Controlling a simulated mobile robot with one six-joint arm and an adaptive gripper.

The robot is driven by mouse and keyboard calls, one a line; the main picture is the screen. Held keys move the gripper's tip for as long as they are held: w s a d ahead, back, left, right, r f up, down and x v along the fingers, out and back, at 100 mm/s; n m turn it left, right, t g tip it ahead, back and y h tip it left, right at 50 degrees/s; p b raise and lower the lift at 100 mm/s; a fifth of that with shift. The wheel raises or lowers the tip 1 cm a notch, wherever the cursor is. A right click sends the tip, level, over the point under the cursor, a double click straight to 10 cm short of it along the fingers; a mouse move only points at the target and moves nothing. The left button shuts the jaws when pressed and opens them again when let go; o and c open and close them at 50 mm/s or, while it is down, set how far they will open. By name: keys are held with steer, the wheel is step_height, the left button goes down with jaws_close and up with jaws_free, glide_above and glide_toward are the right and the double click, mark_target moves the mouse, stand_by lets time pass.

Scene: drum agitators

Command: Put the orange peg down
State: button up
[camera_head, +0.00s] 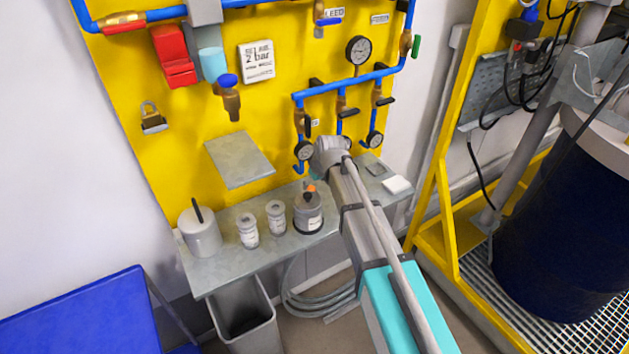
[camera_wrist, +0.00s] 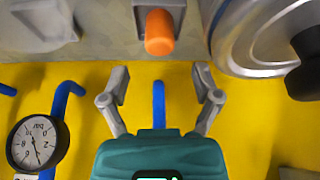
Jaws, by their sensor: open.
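The orange peg (camera_wrist: 160,32) is in the wrist view, at the top middle. It sits at a small grey square block (camera_wrist: 160,12) on the grey shelf (camera_wrist: 105,40). In the head view, a small orange tip (camera_head: 310,188) shows just above the grey container. My gripper (camera_wrist: 160,72) is open with nothing between its fingers. The peg lies beyond the fingertips, in line with the gap and apart from them. In the head view my arm hides most of the gripper. The peg's lower part is hidden.
A grey container with a dark knob (camera_head: 308,213) stands close beside the peg. Two small labelled jars (camera_head: 276,217) and a white pot (camera_head: 200,235) stand further left on the shelf. Gauges (camera_head: 305,150) and blue pipes on the yellow panel (camera_head: 215,110) are close to my gripper.

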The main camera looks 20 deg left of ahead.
steer(key=p+v, duration=0.5)
steer(key=v, duration=0.1)
steer(key=shift+r, duration=0.2)
steer(key=shift+d, duration=0.1)
stand_by(0.8)
steer(key=s+d+m+g+h, duration=0.1)
steer(key=s+d+m, duration=0.2)
steer(key=d, duration=1)
steer(key=s+d+f+m+g+h, duration=0.1)
steer(key=s+d+m, duration=0.3)
steer(key=d, duration=0.9)
steer(key=s+d+m+h, duration=0.1)
steer(key=s+d+m, duration=0.2)
steer(key=s+d, duration=0.4)
steer(key=d, duration=0.7)
steer(key=shift+f+m+g+h, duration=0.2)
steer(key=shift+m+g+h, duration=0.2)
steer(key=shift+d, duration=0.1)
